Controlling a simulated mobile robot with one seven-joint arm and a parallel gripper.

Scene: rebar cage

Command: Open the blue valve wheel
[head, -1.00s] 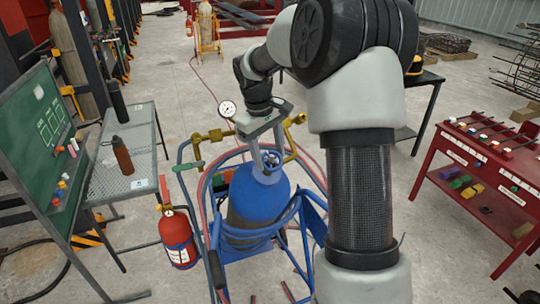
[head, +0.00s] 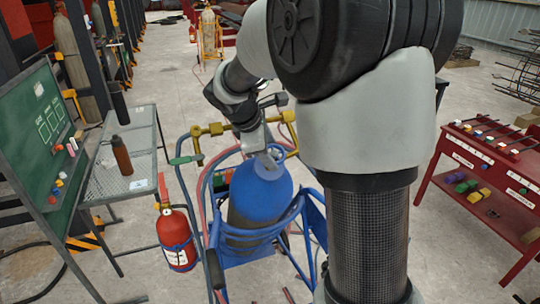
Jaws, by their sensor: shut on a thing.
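The blue gas cylinder (head: 262,195) stands upright in a blue cart at the centre of the head view. The blue valve wheel (head: 275,152) is on its top, small and mostly hidden by my gripper (head: 270,156). My gripper comes down from above, and its fingers are shut on the wheel. The fingertips are hard to make out against the valve.
A red fire extinguisher (head: 177,238) hangs left of the cart. A mesh table (head: 128,176) with a brown bottle (head: 122,156) and a green board (head: 42,135) stand farther left. A red table (head: 485,165) is at the right. Hoses loop around the cart.

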